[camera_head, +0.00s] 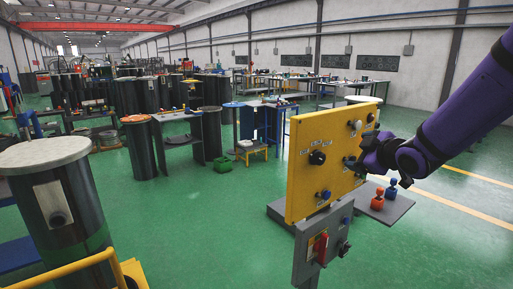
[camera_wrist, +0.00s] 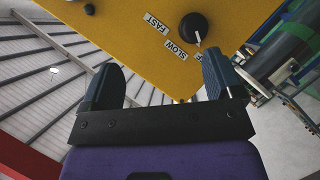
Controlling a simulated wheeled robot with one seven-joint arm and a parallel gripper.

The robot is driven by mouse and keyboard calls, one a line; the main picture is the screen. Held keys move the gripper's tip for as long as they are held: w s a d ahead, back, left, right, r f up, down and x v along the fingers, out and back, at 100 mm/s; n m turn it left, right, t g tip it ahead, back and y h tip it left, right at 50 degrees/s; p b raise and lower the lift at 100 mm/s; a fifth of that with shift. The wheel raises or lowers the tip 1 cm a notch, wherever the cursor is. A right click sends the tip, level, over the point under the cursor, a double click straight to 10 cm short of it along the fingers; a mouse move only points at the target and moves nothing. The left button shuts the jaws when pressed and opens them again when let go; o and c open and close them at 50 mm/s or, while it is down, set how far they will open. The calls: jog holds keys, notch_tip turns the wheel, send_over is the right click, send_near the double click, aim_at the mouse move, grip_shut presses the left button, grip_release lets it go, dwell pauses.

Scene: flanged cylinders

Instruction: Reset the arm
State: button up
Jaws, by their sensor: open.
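My purple arm reaches in from the right in the head view. My gripper (camera_head: 359,165) is close to the right part of the yellow panel (camera_head: 310,190), and in the head view its fingers are small and partly hidden. In the wrist view my gripper (camera_wrist: 162,88) has its two dark fingers spread wide, with nothing between them. I cannot tell whether a finger touches the panel.
A grey box with a red switch (camera_head: 320,246) hangs below the panel. A large flanged cylinder (camera_head: 65,215) stands at left. Green floor lies open between.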

jog(key=s+d+r+m+g+h, duration=0.2)
jog(key=s+r+m, duration=0.1)
jog(key=s, duration=0.3)
jog(key=s+d+r+m+g+h, duration=0.1)
jog(key=s+r+m+h, duration=0.1)
jog(key=s+m+h, duration=0.3)
jog(key=s+a+m+g+y, duration=0.1)
jog(key=s+m+g+y, duration=0.2)
jog(key=s, duration=1.8)
jog(key=m+g, duration=0.1)
jog(key=g, duration=0.1)
jog(key=shift+a+m+g, duration=0.2)
jog(key=shift+m+g, duration=0.1)
jog(key=shift+m, duration=0.1)
